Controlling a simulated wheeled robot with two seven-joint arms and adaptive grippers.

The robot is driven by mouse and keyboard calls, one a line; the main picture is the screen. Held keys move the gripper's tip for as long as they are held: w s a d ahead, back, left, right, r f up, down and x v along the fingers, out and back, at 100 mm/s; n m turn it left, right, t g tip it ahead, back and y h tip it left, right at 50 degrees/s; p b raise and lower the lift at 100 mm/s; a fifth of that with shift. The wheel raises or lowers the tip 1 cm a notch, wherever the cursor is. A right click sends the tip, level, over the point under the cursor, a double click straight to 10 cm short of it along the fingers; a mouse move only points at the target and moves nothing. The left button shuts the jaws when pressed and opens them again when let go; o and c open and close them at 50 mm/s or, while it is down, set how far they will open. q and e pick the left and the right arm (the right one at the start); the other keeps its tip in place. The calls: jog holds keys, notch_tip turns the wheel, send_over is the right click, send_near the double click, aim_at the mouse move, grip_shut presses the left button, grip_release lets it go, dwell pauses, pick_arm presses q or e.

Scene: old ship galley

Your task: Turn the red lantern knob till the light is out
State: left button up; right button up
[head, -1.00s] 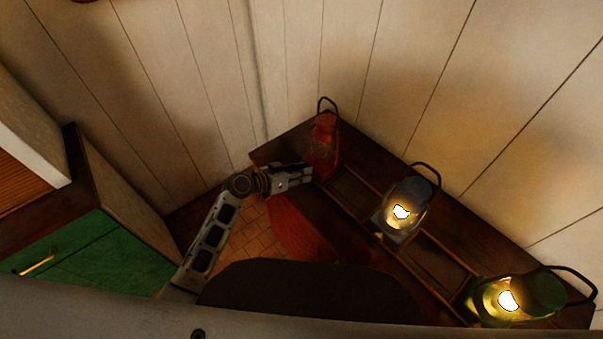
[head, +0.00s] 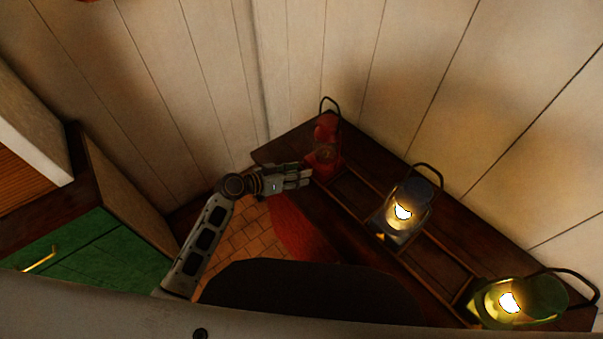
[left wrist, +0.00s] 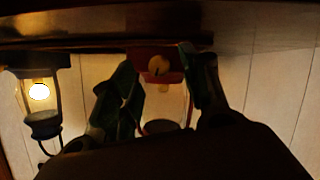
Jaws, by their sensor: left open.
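The red lantern (head: 325,145) stands upright at the far left end of the dark wooden bench. Its glass shows no bright flame, unlike the other two lanterns. In the left wrist view, which is upside down, the red lantern's base (left wrist: 140,56) carries a round brass-coloured knob (left wrist: 158,66). My left gripper (head: 306,177) is open and points at the front of the lantern's base. In the left wrist view its fingers (left wrist: 160,72) stand on either side of the knob, apart from it. My right gripper is out of view.
A lit blue-grey lantern (head: 404,204) stands in the middle of the bench (head: 460,225), and a lit green lantern (head: 520,297) at the near right. Plank walls (head: 400,70) rise behind the bench. A green cabinet (head: 95,255) is at the left.

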pick_arm(q)
jog(key=v, duration=0.9)
jog(key=shift+s+a, duration=0.2)
